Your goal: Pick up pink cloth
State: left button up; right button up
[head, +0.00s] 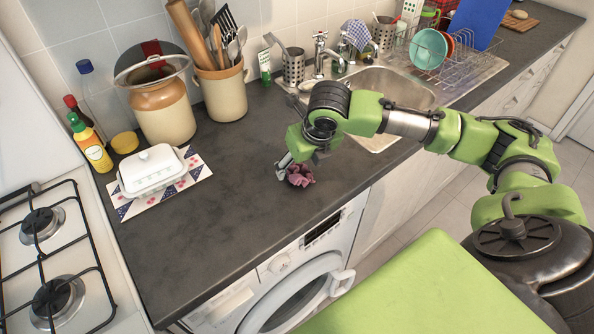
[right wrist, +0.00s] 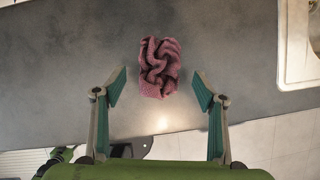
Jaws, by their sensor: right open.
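The pink cloth (head: 301,175) is a small crumpled bundle on the dark countertop (head: 233,205), near its front edge above the washer. In the right wrist view the cloth (right wrist: 160,67) lies ahead of my right gripper (right wrist: 159,86), roughly centred between the two fingertips and slightly beyond them. The right gripper (head: 285,163) is open, with its fingers apart on both sides of the cloth and nothing held. In the head view the gripper is just above and left of the cloth, and my wrist hides part of it. My left gripper is not in view.
A white butter dish (head: 152,170) on a patterned mat, a gas hob (head: 45,255) and a utensil crock (head: 221,92) stand to the left. The sink (head: 392,88) and dish rack (head: 455,75) are behind. Counter around the cloth is clear.

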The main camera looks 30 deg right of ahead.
aim_at(299, 169)
jog(key=shift+x, duration=1.2)
jog(key=shift+w+f, duration=0.1)
jog(key=shift+f, duration=0.2)
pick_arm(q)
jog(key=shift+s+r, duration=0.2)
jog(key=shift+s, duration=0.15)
pick_arm(e)
jog(key=c, duration=0.8)
jog(key=shift+r, duration=0.1)
